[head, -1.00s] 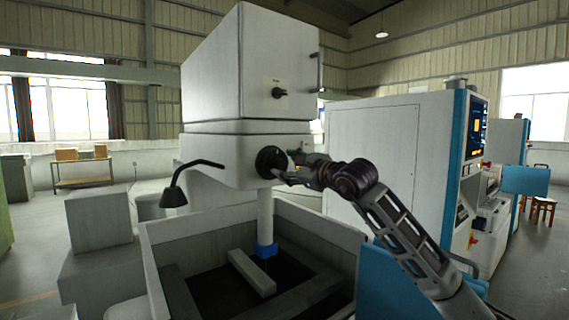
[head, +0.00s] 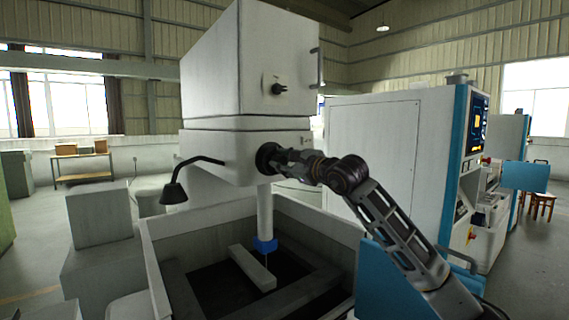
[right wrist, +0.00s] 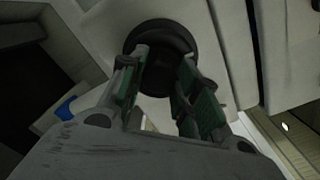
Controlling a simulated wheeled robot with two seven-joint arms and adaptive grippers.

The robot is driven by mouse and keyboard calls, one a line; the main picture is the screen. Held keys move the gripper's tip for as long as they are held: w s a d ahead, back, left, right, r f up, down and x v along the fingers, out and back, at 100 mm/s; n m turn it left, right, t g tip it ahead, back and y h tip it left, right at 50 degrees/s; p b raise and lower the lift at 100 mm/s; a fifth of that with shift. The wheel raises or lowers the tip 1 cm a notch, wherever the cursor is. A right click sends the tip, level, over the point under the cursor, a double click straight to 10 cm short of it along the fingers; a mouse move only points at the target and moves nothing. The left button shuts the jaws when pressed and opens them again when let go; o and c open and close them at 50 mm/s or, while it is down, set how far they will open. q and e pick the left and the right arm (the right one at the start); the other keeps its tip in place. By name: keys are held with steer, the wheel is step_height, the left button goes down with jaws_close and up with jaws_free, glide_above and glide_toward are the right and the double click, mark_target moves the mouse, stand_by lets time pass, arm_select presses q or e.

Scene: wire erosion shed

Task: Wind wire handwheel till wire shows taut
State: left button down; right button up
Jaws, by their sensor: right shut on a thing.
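The black round handwheel (head: 266,158) sits on the front of the white machine head (head: 222,155). My right gripper (head: 279,160) is at the handwheel, coming in from the right. In the right wrist view the handwheel (right wrist: 160,45) lies between the two fingers of my right gripper (right wrist: 162,68), which are closed on it from both sides. A white column ends in a blue nozzle block (head: 265,245) below the head. A thin bluish line below the block looks like the wire (head: 268,264); I cannot tell its tension. My left gripper is not in view.
An open grey tank (head: 152,262) stands below the head, with a pale bar (head: 252,268) inside. A black lamp (head: 174,192) hangs at the left of the head. A white and blue control cabinet (head: 375,145) stands at the right.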

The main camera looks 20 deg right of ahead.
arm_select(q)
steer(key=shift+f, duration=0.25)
arm_select(e)
steer(key=shift+f+m+b, duration=0.1)
steer(key=shift+m+b, duration=0.7)
steer(key=shift+b, duration=0.25)
steer(key=shift+m+b, duration=1.1)
steer(key=shift+m, duration=0.1)
steer(key=shift+m+b, duration=0.8)
steer(key=shift+m, duration=0.4)
steer(key=shift+m+b, duration=0.3)
steer(key=shift+m, duration=0.2)
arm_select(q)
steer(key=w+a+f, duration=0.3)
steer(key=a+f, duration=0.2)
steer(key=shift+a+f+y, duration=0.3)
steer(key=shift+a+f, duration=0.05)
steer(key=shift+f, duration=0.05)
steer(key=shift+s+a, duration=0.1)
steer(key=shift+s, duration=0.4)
arm_select(e)
steer(key=o, duration=1)
